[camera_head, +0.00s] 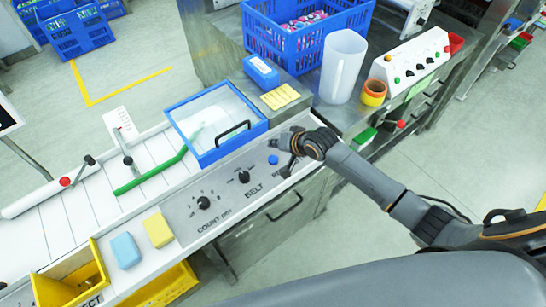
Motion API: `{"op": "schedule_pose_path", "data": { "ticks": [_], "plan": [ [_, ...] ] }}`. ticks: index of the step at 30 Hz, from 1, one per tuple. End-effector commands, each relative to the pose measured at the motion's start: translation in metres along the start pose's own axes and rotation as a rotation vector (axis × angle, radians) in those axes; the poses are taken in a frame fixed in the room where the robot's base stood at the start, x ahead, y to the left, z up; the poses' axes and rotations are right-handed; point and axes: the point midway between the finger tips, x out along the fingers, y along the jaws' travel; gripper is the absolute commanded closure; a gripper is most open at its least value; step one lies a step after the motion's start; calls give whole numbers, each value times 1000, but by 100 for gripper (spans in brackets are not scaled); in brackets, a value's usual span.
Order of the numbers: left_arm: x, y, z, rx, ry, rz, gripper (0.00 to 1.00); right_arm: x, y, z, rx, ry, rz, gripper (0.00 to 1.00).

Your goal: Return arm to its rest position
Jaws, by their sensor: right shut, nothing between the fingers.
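My right arm (375,183) reaches in from the right, over the front edge of the conveyor's control panel (225,195). My right gripper (284,156) is shut and empty. It is at the right end of the panel, beside a blue button (273,159); I cannot tell whether it touches the panel. The COUNT knob (204,203) and BELT knob (244,177) are to its left. A label beside the gripper is partly hidden by it. My left gripper is not in view.
A blue-framed box with a clear lid (215,118) stands behind the panel. A white jug (342,66), orange tape roll (374,92), blue crate (308,35) and white switch box (410,62) stand beyond. Blue and yellow sponges and a yellow bin (70,280) are at lower left.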

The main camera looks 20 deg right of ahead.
Motion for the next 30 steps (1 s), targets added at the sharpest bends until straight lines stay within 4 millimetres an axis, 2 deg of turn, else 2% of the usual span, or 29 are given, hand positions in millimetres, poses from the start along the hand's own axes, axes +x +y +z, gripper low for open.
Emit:
{"op": "schedule_pose_path", "data": {
  "ticks": [17, 20, 23, 24, 27, 30],
  "plan": [
    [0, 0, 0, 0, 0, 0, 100, -1, -1, 4, -7, -5, 0, 100],
    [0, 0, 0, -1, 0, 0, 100, -8, -8, 29, -51, -37, 3, 100],
    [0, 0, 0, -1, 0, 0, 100, -28, -16, 74, -149, -93, 17, 100],
    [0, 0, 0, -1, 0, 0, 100, -42, -18, 93, -199, -117, 30, 100],
    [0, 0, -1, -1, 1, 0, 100, -80, -15, 130, -310, -168, 78, 100],
    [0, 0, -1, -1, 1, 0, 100, -112, -5, 152, -384, -208, 129, 100]
  ]
}}
